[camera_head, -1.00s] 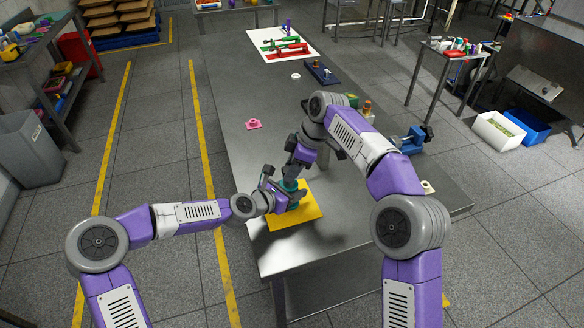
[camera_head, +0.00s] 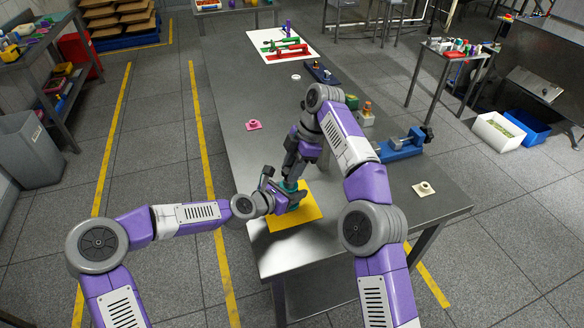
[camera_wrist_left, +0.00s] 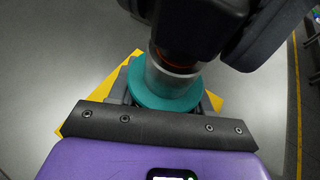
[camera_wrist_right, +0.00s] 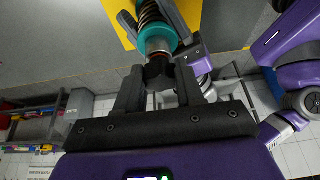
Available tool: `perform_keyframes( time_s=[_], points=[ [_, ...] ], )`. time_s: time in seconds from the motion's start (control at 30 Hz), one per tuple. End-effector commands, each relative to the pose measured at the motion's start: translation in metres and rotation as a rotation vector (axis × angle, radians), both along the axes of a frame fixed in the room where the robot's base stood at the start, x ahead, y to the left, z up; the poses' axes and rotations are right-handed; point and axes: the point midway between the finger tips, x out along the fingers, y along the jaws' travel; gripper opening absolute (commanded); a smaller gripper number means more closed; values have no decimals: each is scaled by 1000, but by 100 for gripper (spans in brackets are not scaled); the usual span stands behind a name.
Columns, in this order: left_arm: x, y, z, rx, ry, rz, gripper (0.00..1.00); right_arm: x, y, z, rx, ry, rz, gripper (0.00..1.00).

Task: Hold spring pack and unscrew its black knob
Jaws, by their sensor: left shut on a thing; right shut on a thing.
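The spring pack (camera_head: 290,184) has a teal body and stands upright on the yellow mat (camera_head: 310,213). Its teal flange and silver collar show in the left wrist view (camera_wrist_left: 150,92); its coil spring and teal ring show in the right wrist view (camera_wrist_right: 158,38). My left gripper (camera_head: 283,196) is shut on the pack's body from the left. The black knob (camera_wrist_right: 158,76) is at the top end of the pack, between the fingers of my right gripper (camera_wrist_right: 158,84), which is shut on it from above. The right gripper hides the knob in the left wrist view.
The steel table (camera_head: 245,160) is mostly clear around the mat. A pink part (camera_head: 254,125) lies at the left edge. A blue vise-like device (camera_head: 402,147) and a cream knobbed part (camera_head: 423,188) are on the right. A white board (camera_head: 270,36) with coloured parts is at the far end.

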Motion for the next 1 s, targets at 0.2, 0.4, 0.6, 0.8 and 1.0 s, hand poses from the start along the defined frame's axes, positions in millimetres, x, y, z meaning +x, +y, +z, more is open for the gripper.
perform_keyframes(
  time_s=[0.2, 0.4, 0.6, 0.8, 1.0],
  points=[
    [0, 0, 1, -1, -2, 0, 13, 0, 0, -1, -3, 1, 0, 43],
    [0, 0, 1, -1, -1, 0, 13, 0, 0, -1, -2, 2, 0, 67],
    [0, 0, 1, -1, -1, 0, 13, 0, 0, -1, -1, 1, -1, 67],
    [0, 0, 1, 0, -1, 1, 13, -2, -1, 1, -4, 1, -79, 67],
    [0, 0, 1, 0, -1, 1, 13, -3, -1, 0, -2, 1, -232, 67]
  ],
)
